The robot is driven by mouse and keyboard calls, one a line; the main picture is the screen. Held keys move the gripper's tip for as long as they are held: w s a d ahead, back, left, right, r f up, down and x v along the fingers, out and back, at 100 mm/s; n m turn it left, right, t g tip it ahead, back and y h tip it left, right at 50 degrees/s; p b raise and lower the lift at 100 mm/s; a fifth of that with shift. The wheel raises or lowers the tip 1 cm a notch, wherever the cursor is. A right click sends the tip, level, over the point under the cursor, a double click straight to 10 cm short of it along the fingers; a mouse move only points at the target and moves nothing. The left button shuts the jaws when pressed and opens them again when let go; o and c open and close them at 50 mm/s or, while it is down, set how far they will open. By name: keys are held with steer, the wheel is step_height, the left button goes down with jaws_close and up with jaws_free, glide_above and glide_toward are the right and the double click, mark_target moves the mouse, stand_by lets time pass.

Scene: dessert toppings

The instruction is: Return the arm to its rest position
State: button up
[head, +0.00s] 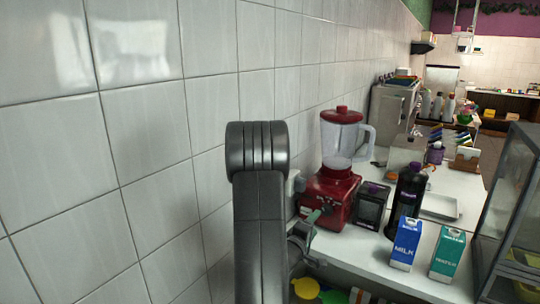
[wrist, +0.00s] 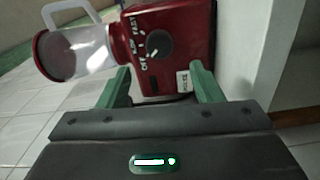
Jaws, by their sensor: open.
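My arm (head: 260,215) rises in the middle of the head view, close to the tiled wall. My gripper (head: 310,217) shows just right of it, partly hidden by the arm, in front of the red blender (head: 325,195). In the wrist view my gripper (wrist: 162,75) has its two green fingers wide apart with nothing between them. The red blender base (wrist: 172,45), with its dial and clear jug (wrist: 75,50), lies beyond the fingertips and looks turned on its side there. I cannot tell whether the fingers touch it.
A white tiled wall (head: 160,130) stands at the left. On the counter (head: 430,275) stand a dark box (head: 371,207), a black bottle (head: 407,195), a blue milk carton (head: 405,243) and a green water carton (head: 447,252). A glass case (head: 510,215) is at the right edge.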

mark_target(325, 212)
steer(key=p+x, duration=0.1)
steer(key=x, duration=0.6)
steer(key=shift+w+d, duration=0.2)
steer(key=shift+w, duration=0.05)
steer(key=shift+s, duration=0.1)
